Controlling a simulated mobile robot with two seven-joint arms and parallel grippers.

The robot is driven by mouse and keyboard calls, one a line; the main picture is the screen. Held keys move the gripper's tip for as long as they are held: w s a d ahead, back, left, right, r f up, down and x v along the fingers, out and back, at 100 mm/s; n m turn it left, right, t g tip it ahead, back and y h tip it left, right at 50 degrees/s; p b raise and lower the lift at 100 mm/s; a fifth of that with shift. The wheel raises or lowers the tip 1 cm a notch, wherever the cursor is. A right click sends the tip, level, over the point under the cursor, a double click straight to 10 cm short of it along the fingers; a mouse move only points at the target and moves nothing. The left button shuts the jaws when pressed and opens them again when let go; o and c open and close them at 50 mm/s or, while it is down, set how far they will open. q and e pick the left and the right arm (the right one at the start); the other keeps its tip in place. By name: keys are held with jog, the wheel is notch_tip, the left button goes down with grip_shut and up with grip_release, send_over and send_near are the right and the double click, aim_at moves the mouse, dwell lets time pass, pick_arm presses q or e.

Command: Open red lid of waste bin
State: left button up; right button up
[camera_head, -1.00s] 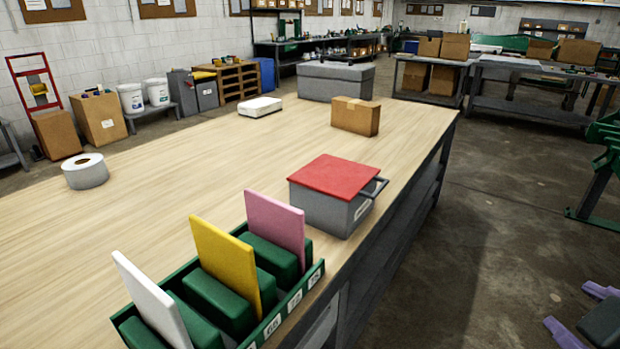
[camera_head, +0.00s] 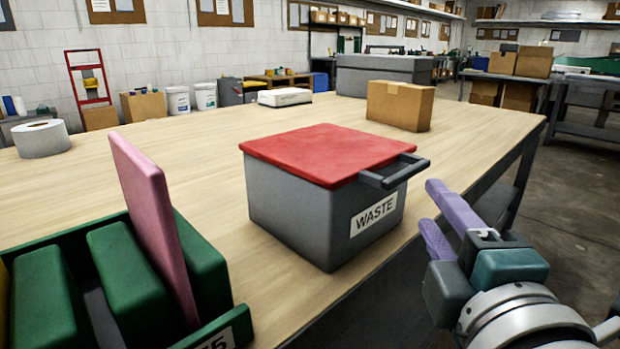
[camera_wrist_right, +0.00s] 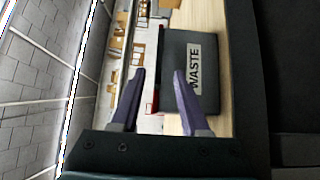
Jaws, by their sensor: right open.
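The grey waste bin (camera_head: 300,215) stands on the wooden table near its right edge, with a "WASTE" label on its side. Its red lid (camera_head: 330,153) lies flat and closed on top, and a dark handle (camera_head: 395,171) sticks out from the lid's right side. My right gripper (camera_head: 437,215) is open and empty, just right of the bin and a little below the handle, apart from it. In the right wrist view the bin (camera_wrist_right: 190,60) appears sideways beyond the two purple fingers (camera_wrist_right: 158,95). The red lid shows there only as a thin strip. My left gripper is not in view.
A green rack (camera_head: 130,270) with a pink panel (camera_head: 150,215) stands front left, near the bin. A cardboard box (camera_head: 400,105), a white case (camera_head: 285,97) and a white roll (camera_head: 42,138) rest farther back on the table (camera_head: 210,120).

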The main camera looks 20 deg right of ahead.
aim_at(410, 175)
jog(key=x, duration=0.8)
jog(key=shift+w, duration=0.15)
jog(key=shift+c, duration=0.2)
grip_shut()
jog(key=shift+r+p, duration=0.1)
jog(key=shift+p, duration=0.2)
dwell(0.6)
